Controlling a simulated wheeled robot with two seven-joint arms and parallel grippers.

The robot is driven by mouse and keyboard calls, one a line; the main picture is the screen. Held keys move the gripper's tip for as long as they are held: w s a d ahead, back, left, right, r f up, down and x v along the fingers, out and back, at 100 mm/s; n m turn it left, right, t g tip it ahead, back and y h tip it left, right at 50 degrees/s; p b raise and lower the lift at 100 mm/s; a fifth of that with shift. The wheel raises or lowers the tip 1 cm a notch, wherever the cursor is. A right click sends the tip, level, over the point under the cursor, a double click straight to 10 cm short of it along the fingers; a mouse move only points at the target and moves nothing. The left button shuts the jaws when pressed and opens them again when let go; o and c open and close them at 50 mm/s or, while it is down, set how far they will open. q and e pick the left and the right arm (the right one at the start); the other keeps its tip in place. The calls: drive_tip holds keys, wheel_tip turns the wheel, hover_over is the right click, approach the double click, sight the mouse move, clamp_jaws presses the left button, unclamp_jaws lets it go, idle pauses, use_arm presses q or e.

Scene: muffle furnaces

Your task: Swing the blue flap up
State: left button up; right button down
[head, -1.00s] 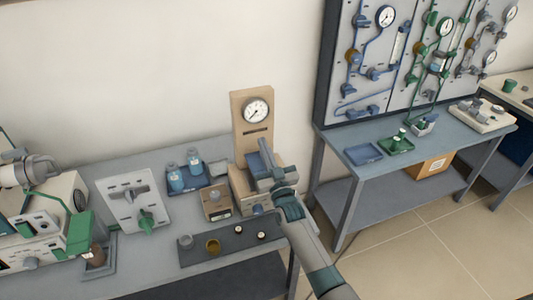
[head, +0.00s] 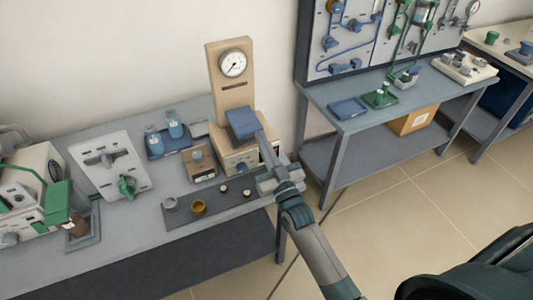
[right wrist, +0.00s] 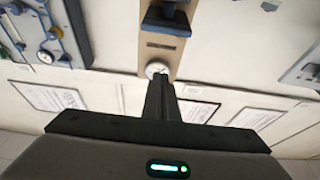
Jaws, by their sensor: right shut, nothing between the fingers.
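The blue flap (head: 241,123) is on the front of a beige furnace (head: 236,160), below the round gauge (head: 233,64) on its tall back panel. It looks tilted, with its broad face showing. My right gripper (head: 262,143) is shut and empty, with its fingertips close to the flap's lower right edge. I cannot tell if they touch it. In the right wrist view, the shut fingers (right wrist: 160,90) point toward the panel and gauge, and a dark blue part (right wrist: 166,22) shows at the top. My left gripper is out of view.
A second table (head: 400,100) stands at right.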

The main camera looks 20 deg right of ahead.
drive_tip(key=shift+b+v, duration=0.3)
drive_tip(key=shift+v, duration=1.1)
drive_tip(key=shift+s+f, duration=0.1)
drive_tip(key=shift+f, duration=0.05)
